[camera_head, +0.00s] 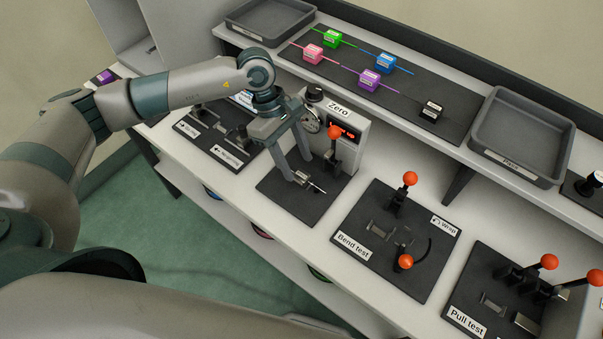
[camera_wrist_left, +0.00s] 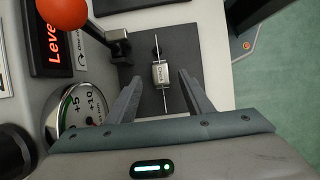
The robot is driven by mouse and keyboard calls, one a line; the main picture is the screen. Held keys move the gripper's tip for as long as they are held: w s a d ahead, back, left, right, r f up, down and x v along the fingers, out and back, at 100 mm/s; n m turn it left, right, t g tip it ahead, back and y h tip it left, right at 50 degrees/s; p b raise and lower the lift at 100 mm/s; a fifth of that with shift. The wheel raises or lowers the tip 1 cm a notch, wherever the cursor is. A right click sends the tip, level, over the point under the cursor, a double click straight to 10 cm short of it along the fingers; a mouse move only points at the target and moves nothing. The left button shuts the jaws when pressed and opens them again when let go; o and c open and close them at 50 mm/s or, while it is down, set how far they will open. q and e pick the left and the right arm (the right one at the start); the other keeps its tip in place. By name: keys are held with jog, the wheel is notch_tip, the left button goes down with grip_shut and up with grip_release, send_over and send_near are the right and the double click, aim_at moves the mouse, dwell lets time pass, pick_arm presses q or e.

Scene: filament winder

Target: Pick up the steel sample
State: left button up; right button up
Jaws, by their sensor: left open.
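A small silver-grey block with a thin rod through it, which I take to be the steel sample (camera_head: 309,183), lies on the dark plate of the station marked Zero. In the left wrist view the sample (camera_wrist_left: 160,73) carries a small label that I cannot read for certain, and its rod runs out at both ends. My left gripper (camera_head: 297,167) is open above the plate. In the left wrist view its fingers (camera_wrist_left: 161,84) stand on either side of the sample, apart from it. My right gripper is not in view.
The Zero gauge (camera_head: 341,130) with its red-ball lever (camera_head: 334,132) stands right behind my left gripper. To the right are the Bend test plate (camera_head: 375,262) and Pull test plate (camera_head: 468,290), with red-ball levers. Coloured blocks with rods sit on the raised shelf, beside a grey tray (camera_head: 552,112).

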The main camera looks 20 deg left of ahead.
aim_at(302, 175)
pick_arm(q)
jog(key=p+x, duration=0.1)
jog(key=x, duration=0.1)
jog(key=shift+s+d+f, duration=0.1)
jog(key=shift+f, duration=0.2)
jog(key=shift+d+f, duration=0.1)
jog(key=shift+f, duration=0.25)
jog(key=shift+c, duration=0.6)
jog(key=c, duration=1)
jog(key=shift+r, duration=0.1)
jog(key=shift+r, duration=0.45)
notch_tip(302, 175, up, 9)
jog(key=b, duration=0.3)
jog(key=shift+b, duration=0.4)
